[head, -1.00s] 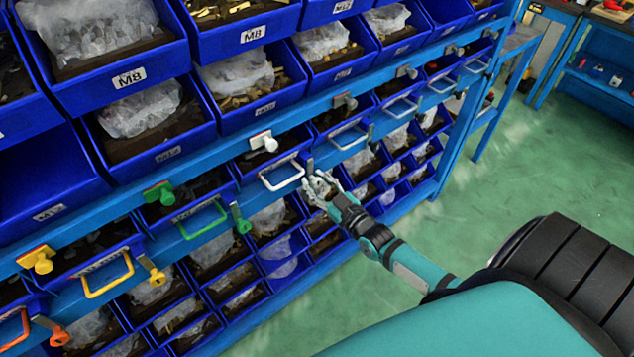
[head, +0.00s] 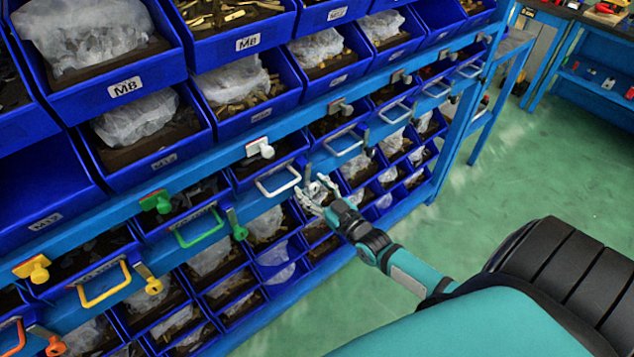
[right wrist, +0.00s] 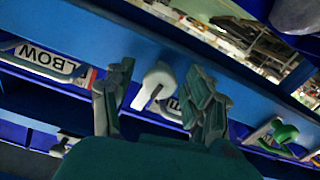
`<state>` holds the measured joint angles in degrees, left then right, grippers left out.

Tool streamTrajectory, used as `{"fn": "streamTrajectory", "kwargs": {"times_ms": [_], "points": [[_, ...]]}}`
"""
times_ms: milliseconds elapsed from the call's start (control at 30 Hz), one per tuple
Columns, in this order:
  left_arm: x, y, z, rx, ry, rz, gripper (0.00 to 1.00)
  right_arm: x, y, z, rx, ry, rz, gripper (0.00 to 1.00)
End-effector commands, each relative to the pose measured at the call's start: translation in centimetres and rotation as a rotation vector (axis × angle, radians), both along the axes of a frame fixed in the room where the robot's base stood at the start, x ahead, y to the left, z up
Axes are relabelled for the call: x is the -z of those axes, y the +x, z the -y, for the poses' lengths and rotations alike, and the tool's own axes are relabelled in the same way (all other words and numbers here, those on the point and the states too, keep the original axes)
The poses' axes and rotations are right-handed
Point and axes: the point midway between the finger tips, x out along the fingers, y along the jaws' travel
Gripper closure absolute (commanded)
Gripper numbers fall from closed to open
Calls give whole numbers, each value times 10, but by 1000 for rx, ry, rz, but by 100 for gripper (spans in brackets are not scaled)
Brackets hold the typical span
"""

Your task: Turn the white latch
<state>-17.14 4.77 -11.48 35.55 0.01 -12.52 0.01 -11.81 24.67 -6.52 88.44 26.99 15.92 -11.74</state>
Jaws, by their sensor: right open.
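The white latch (right wrist: 158,78) shows in the right wrist view between the two spread fingers of my right gripper, with a gap visible on each side. In the head view my right gripper (head: 314,188) is at the rail just right of the white drawer handle (head: 278,181), and its fingers largely hide the latch there. My right gripper is open and holds nothing. A white knob on a red plate (head: 260,148) sits on the rail above and left of the white handle. My left gripper is not in view.
A green handle (head: 200,228) and green latch (head: 237,223) lie to the left, then a yellow handle (head: 105,288) and yellow latch (head: 151,284). Blue bins with bagged parts fill the rack above and below. The green floor (head: 545,180) at right is clear.

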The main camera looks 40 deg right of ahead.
Motion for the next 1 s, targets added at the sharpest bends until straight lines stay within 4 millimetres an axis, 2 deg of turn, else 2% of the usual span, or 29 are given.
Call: {"fn": "streamTrajectory", "kwargs": {"times_ms": [167, 400, 600, 800, 1000], "points": [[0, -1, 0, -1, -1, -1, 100, 1, -18, 2, 0, 0, -2, 45], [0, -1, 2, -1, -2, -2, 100, 2, -69, 5, 0, 0, -5, 45], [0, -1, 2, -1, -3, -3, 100, 1, -104, 8, 0, 0, -4, 45], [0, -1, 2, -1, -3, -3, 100, 0, -118, 9, 0, 0, -1, 45], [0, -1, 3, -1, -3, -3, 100, 0, -119, 9, 0, 0, 0, 45]]}}
